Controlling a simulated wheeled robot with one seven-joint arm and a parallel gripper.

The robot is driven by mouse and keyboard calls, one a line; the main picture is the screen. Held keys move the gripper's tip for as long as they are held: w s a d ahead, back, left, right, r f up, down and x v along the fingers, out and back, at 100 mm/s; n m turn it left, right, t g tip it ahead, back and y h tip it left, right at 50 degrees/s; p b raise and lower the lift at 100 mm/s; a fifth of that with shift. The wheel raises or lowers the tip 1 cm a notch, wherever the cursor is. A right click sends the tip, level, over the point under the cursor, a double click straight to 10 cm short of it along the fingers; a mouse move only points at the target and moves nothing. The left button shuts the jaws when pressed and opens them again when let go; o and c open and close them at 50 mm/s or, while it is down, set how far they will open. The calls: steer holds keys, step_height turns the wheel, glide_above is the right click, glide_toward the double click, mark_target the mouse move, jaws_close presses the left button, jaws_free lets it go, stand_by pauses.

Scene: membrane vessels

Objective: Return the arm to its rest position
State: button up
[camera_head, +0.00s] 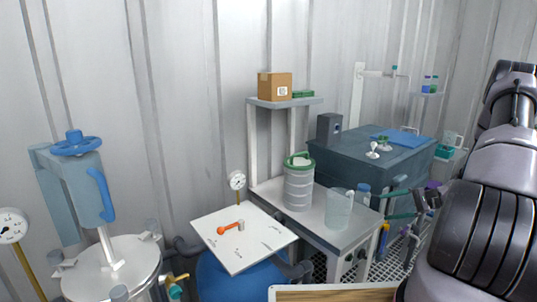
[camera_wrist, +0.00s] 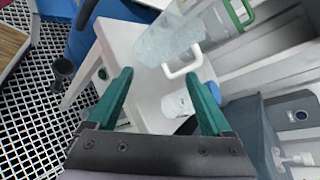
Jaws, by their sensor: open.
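My gripper (camera_head: 384,206) is in the head view at the right, beside the white bench. Its two green fingers point left and stand apart, with nothing between them. In the wrist view my gripper (camera_wrist: 159,74) also shows open and empty, with the bench's edge and a clear pitcher (camera_wrist: 170,42) beyond the fingertips. My dark grey arm fills the right side of the head view. The pitcher (camera_head: 339,210) and a blue-capped bottle (camera_head: 363,194) stand on the bench to the left of the fingers; I cannot tell the exact gap.
A ribbed canister (camera_head: 298,186) stands on the white bench (camera_head: 318,232). A blue-grey tank (camera_head: 365,160) is behind. A metal vessel (camera_head: 110,272) stands far left. Grating floor (camera_wrist: 35,110) shows in the wrist view.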

steer(key=s+a+r+n+g+h, duration=0.15)
steer(key=a+r, duration=0.25)
steer(key=r, duration=0.5)
steer(key=s+a+r+n+g+h, duration=0.1)
steer(key=s+a+r+n+h, duration=0.25)
steer(key=r, duration=0.45)
steer(key=s+a+r+n+g+h, duration=0.1)
steer(key=a+r, duration=0.3)
steer(key=r, duration=0.5)
steer(key=s+a+r+n+t+h, duration=0.1)
steer(key=s+a+r+t+h, duration=0.1)
steer(key=s+r, duration=0.5)
steer(key=s+a+r+n+t+h, duration=0.2)
steer(key=s+a+r+t, duration=0.2)
steer(key=s+r, duration=0.3)
steer(key=s+a, duration=0.1)
steer(key=s, duration=0.3)
steer(key=shift+s+r+h, duration=0.4)
